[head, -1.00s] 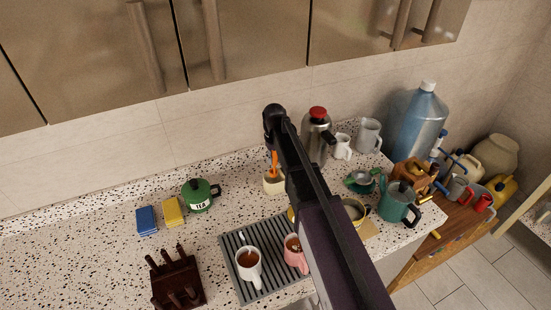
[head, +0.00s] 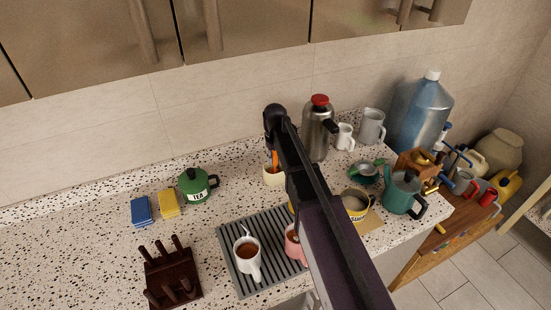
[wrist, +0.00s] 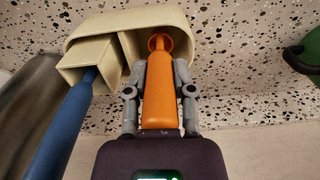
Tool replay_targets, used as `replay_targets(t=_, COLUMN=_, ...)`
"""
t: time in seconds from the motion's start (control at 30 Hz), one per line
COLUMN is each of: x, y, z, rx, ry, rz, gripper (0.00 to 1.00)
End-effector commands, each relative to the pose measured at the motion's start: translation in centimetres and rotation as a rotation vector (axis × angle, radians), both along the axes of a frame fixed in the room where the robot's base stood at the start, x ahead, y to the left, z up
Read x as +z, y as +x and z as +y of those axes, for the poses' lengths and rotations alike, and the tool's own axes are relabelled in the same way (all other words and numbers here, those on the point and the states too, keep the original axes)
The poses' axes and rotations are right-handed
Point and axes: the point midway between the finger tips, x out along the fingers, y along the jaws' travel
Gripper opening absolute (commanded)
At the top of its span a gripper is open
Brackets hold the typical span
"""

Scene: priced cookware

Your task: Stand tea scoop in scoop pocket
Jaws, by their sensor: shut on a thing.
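The tea scoop, seen as an orange handle (wrist: 161,95), is between the fingers of my gripper (wrist: 158,80). My gripper is shut on it. The handle's far end, with a round collar, meets the cream holder (wrist: 190,18) at its right-hand opening in the wrist view. How deep the scoop sits there is hidden. A square pocket (wrist: 85,62) at the holder's left has a blue handle (wrist: 68,125) in it. In the head view, the orange handle (head: 275,160) rises at the cream holder (head: 272,177), left of my arm; my fingertips are hidden there.
A green TEA canister (head: 197,187) stands left of the holder. A steel flask (head: 318,130) stands behind on the right. A drain tray (head: 228,258) with mugs is in front. The counter between canister and holder is clear.

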Motion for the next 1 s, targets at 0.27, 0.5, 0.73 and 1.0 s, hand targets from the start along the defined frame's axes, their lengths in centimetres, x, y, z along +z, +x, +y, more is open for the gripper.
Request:
replay_targets(t=0.27, x=-0.84, y=0.01, z=-0.04, rx=-0.001, ry=0.0, rz=0.0, gripper=0.04)
replay_targets(t=0.5, x=-0.84, y=0.02, z=-0.07, rx=-0.001, ry=0.0, rz=0.0, gripper=0.04)
replay_targets(t=0.73, x=-0.84, y=0.01, z=-0.09, rx=-0.001, ry=0.0, rz=0.0, gripper=0.65)
replay_targets(t=1.0, x=-0.84, y=0.02, z=-0.11, rx=-0.001, ry=0.0, rz=0.0, gripper=0.73)
